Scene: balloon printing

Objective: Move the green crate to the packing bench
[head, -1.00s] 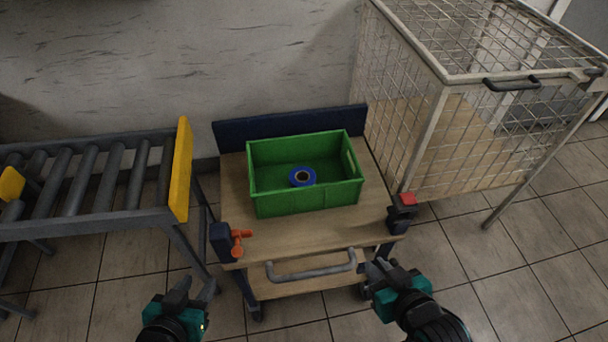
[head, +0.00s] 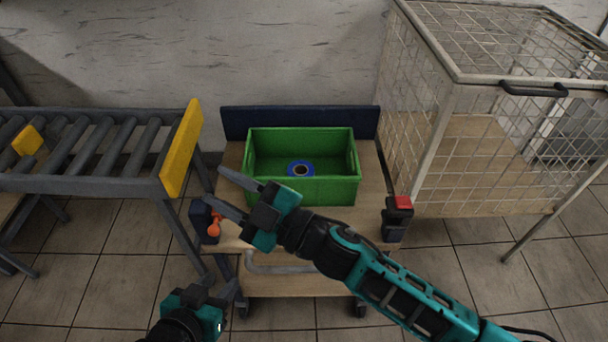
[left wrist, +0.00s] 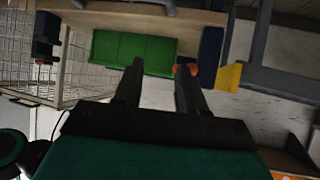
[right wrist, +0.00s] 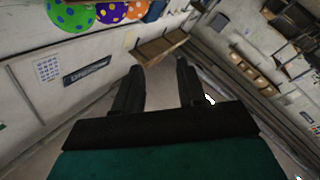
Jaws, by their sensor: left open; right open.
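The green crate (head: 305,190) sits upright on a wheeled cart's wooden top (head: 375,185), with a blue ring-shaped roll (head: 301,168) inside. My right gripper (head: 217,188) is open and empty, in front of and left of the crate, its arm crossing over the cart's front. My left gripper (head: 219,287) is open and empty, low at the cart's front left. In the left wrist view, the crate (left wrist: 130,48) appears beyond the open fingers, apart from them. The right wrist view shows no crate. I cannot identify the packing bench.
A roller conveyor (head: 90,160) with a yellow end plate (head: 182,148) stands left of the cart. A wire mesh cage (head: 480,130) stands close on the right. The cart has an orange knob (head: 214,227), a red-topped post (head: 397,215) and a grey handle (head: 275,264).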

